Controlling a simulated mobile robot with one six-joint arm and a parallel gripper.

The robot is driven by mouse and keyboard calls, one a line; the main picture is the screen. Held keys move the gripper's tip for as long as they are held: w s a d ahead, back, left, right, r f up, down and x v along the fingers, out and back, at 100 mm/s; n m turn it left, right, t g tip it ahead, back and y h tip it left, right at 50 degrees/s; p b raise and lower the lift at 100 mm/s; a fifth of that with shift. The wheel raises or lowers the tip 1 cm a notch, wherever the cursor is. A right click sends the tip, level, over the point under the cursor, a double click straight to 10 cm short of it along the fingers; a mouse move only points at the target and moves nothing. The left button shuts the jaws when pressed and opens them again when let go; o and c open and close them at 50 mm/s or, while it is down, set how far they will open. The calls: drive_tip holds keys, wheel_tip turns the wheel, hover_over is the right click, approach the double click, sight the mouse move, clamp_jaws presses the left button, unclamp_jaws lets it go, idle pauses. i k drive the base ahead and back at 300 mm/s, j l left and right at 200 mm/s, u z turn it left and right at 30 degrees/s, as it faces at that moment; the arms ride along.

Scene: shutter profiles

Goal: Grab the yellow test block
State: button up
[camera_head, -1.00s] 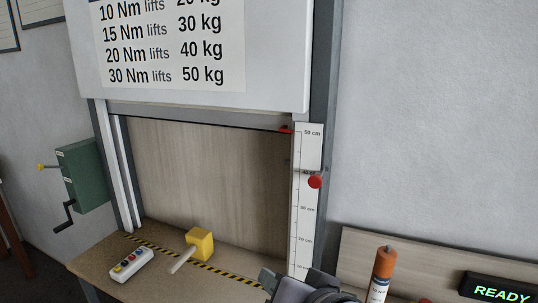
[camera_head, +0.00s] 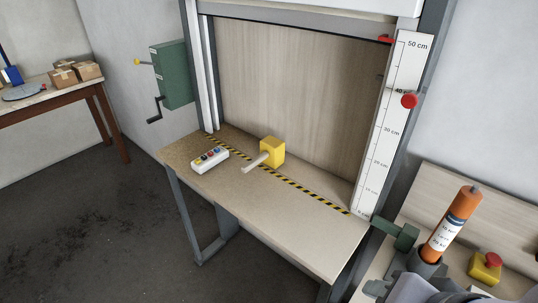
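The yellow test block (camera_head: 272,151) stands on the wooden bench top, across the yellow-and-black striped line below the raised shutter. A pale wooden handle (camera_head: 256,163) sticks out from its front left side. Grey parts of my arm with my gripper (camera_head: 378,288) show at the bottom right edge, well to the right of and nearer than the block. They are cut off by the frame, and I cannot see whether the fingers are open. Nothing touches the block except the bench.
A white button box (camera_head: 209,160) lies left of the block. A green crank box (camera_head: 171,75) hangs at left. A scale strip (camera_head: 384,130) stands at the opening's right. An orange cylinder (camera_head: 453,222) and red emergency button (camera_head: 487,260) are at right. The bench front (camera_head: 290,225) is clear.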

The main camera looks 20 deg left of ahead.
sight(271, 149)
drive_tip(key=j, duration=0.45)
drive_tip(key=i+j, duration=0.1)
drive_tip(key=j, duration=0.3)
drive_tip(key=i+j+u, duration=0.1)
drive_tip(key=i+j, duration=0.25)
drive_tip(key=j, duration=0.3)
drive_tip(key=i+j+u, duration=0.1)
drive_tip(key=i+j, duration=0.3)
drive_tip(key=j, duration=0.15)
drive_tip(key=i+j+u, duration=0.1)
drive_tip(key=i+j, duration=0.35)
drive_tip(key=j, duration=0.15)
drive_tip(key=i, duration=0.15)
